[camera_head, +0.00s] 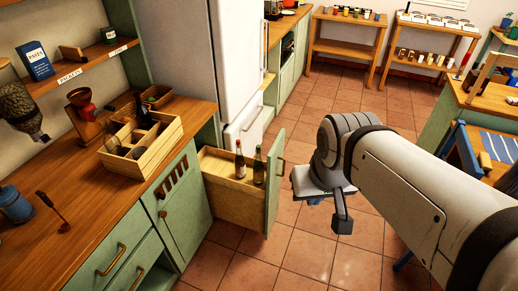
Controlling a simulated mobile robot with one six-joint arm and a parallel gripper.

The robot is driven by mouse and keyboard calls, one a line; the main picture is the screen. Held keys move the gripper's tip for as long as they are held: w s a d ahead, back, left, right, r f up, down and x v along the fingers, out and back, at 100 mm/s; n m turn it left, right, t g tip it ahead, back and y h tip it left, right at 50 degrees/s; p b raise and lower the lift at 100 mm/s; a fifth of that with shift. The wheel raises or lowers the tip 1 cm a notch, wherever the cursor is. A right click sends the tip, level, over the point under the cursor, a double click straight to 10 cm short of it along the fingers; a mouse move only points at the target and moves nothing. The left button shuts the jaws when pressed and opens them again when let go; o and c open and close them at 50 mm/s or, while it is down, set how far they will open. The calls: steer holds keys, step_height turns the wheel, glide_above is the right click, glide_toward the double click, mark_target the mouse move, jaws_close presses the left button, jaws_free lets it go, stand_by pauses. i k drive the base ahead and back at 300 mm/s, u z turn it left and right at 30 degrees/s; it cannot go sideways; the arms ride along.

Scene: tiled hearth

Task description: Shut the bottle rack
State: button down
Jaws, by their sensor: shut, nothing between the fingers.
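The bottle rack (228,196) is a pull-out wooden drawer with a green front panel (273,190). It stands well out from the counter, open over the floor. Two dark bottles stand upright in it, one (240,160) further left and one (258,167) close to the front panel. A handle (282,168) is on the panel's outer face. My gripper (342,226) is right of the front panel, apart from it, with tiled floor showing between them. Its jaws are shut and empty. My arm comes in from the lower right.
The wooden counter (75,185) on the left carries a divided wooden box (140,150), a grinder and jars. A white fridge (225,50) stands behind the rack. A blue chair (460,150) and a table are at the right. Tiled floor (290,255) is clear around the rack's front.

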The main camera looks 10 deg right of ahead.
mark_target(244, 203)
steer(key=u, duration=0.15)
steer(key=i, duration=1)
steer(key=u, duration=0.05)
